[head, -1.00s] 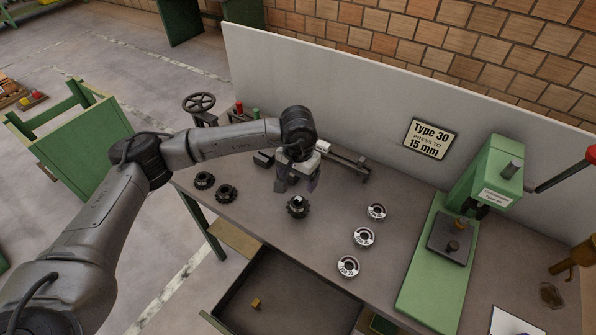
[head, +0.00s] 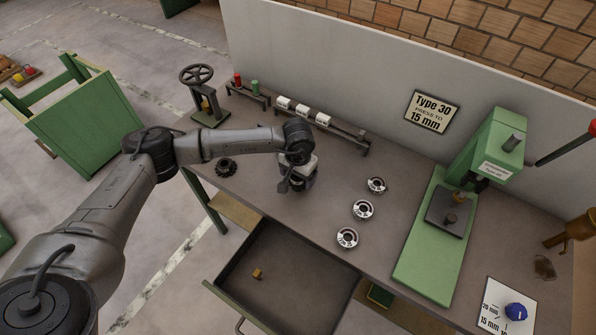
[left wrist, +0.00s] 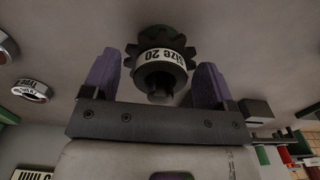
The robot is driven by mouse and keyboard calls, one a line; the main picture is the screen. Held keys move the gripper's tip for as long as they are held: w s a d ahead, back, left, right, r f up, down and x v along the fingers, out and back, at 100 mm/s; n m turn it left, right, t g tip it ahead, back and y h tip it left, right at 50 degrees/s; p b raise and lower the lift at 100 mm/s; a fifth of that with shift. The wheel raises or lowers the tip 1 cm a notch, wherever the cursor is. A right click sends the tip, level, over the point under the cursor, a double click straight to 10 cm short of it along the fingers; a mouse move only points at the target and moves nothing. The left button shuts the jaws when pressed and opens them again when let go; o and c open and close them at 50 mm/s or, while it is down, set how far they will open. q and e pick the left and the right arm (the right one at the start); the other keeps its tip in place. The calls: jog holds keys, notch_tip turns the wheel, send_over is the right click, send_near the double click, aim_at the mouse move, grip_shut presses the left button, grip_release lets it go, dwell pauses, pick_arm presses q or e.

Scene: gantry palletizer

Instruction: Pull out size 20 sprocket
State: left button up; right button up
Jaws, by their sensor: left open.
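The size 20 sprocket (left wrist: 161,58) is a dark toothed wheel with a white ring reading "size 20" around its hub, in the left wrist view. My left gripper (left wrist: 157,68) is open, with its purple-grey fingers on either side of the sprocket; I cannot tell whether they touch it. In the head view my left gripper (head: 292,187) points down at the bench and mostly hides this sprocket. Another dark sprocket (head: 226,168) sits to the left, partly beside my arm. My right gripper is not in view.
Several white-labelled rings, one of them here (head: 363,209), lie right of the gripper. A green press (head: 430,245) stands at the right. An open drawer (head: 330,300) is in front. A rail with white blocks (head: 302,111) and a handwheel press (head: 205,95) stand behind.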

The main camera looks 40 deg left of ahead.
pick_arm(q)
jog(key=c, duration=1.1)
jog(key=shift+r, duration=0.2)
jog(key=shift+r+p, duration=0.85)
jog(key=shift+r, duration=0.55)
jog(key=shift+r+p, duration=0.65)
jog(key=shift+r, duration=1)
jog(key=shift+r, duration=0.1)
